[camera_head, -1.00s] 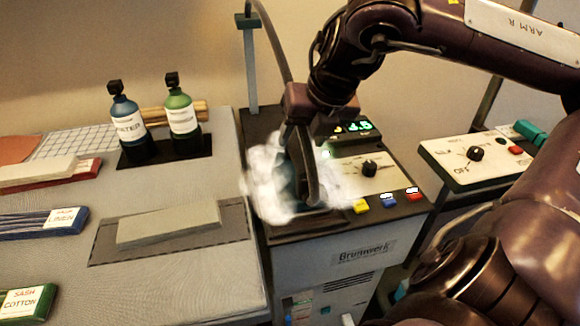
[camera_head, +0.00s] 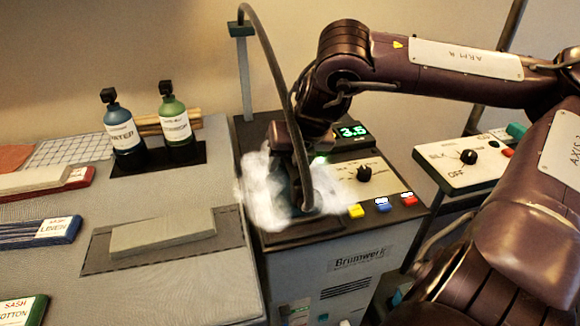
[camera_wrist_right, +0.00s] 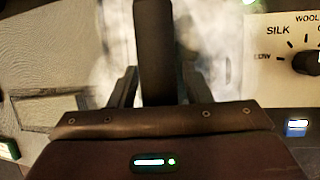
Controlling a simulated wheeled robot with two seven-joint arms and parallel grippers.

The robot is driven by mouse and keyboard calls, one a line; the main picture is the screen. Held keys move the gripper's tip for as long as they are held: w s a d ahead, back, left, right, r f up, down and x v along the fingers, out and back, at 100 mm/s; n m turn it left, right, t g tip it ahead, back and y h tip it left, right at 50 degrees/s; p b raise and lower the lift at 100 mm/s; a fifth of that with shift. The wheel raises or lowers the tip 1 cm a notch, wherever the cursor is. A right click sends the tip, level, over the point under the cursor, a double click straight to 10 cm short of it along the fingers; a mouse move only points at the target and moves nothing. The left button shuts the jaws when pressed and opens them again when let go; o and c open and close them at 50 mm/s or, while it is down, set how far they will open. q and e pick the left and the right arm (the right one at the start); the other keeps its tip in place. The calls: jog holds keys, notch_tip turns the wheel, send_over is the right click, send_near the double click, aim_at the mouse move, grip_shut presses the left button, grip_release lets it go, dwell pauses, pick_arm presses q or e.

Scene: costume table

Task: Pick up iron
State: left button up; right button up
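The iron (camera_head: 284,188) sits on its rest on the steam station (camera_head: 345,260), right of the table. White steam (camera_head: 258,190) wraps it, so its outline is mostly hidden. A dark hose (camera_head: 268,50) arcs from a post down to it. My right gripper (camera_head: 290,165) is down at the iron, its fingertips hidden by steam and hose. In the right wrist view my right gripper (camera_wrist_right: 158,88) has a finger on each side of a dark upright bar, handle or hose, with slim gaps showing. My left gripper is out of view.
A blue bottle (camera_head: 122,130) and a green bottle (camera_head: 175,120) stand on the table. A grey block (camera_head: 162,232) lies on a dark mat. Sash bundles line the left edge. Coloured buttons (camera_head: 383,204) and a dial sit beside the iron; another control panel (camera_head: 465,165) stands right.

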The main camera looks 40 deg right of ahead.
grip_shut()
dwell(1.1)
jog(key=shift+r, duration=0.1)
